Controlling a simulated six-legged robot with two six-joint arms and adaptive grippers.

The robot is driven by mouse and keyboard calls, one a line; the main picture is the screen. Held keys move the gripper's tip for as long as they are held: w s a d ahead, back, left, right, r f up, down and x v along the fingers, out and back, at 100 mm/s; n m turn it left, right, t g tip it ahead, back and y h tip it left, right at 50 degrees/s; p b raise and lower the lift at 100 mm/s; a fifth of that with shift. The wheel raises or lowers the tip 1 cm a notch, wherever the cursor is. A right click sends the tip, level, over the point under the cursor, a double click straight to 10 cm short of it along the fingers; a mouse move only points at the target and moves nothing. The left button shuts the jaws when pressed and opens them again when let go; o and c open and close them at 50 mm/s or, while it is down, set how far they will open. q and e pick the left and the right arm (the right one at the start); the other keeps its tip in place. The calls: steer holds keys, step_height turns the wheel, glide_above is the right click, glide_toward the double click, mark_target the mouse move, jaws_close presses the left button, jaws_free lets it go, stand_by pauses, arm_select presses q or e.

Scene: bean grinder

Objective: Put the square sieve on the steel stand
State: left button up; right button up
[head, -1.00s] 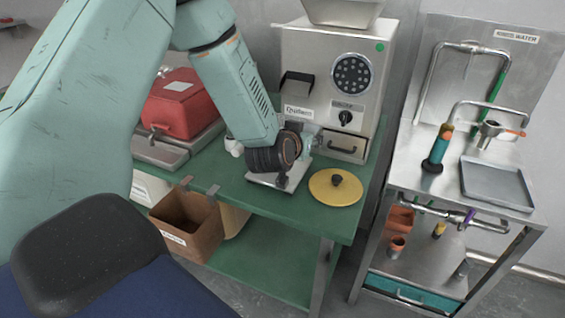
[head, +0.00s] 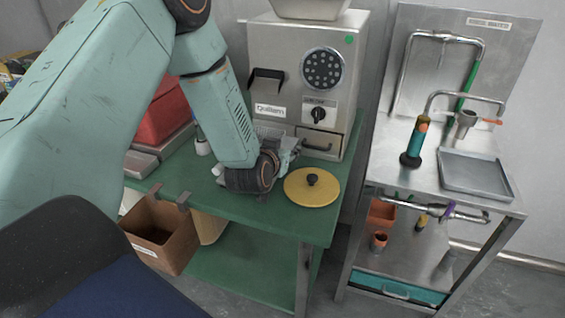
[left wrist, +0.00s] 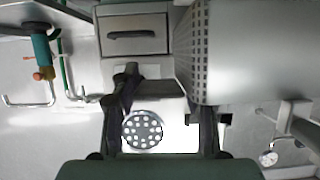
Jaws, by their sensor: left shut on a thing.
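My left gripper (head: 288,155) is in front of the grinder, above the green table; its fingertips are partly hidden by its own wrist. In the left wrist view, my left gripper's fingers (left wrist: 160,100) frame the grinder front. A large grey metal piece with rows of small holes along its edge, which looks like the square sieve (left wrist: 245,55), fills the upper right there; the contact is not clear. In the head view the arm mostly hides it. A small pale metal edge beside the wrist may be the steel stand (head: 217,170); most of it is hidden. My right gripper is out of view.
The grinder (head: 272,70) with its drawer (head: 318,147) stands behind the gripper. A yellow lid (head: 311,190) lies to the right on the green table (head: 270,222). A red case (head: 163,115) is at left, a brown box (head: 160,240) hangs in front, and a steel sink trolley (head: 390,150) is at right.

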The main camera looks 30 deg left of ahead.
arm_select(q)
steer(key=f, duration=0.3)
steer(key=shift+s+a+f+b, duration=0.15)
steer(key=shift+a+b, duration=0.2)
steer(key=shift+d+f, duration=0.1)
steer(key=shift+f, duration=0.05)
steer(key=shift+d, duration=0.15)
steer(key=o, duration=1.4)
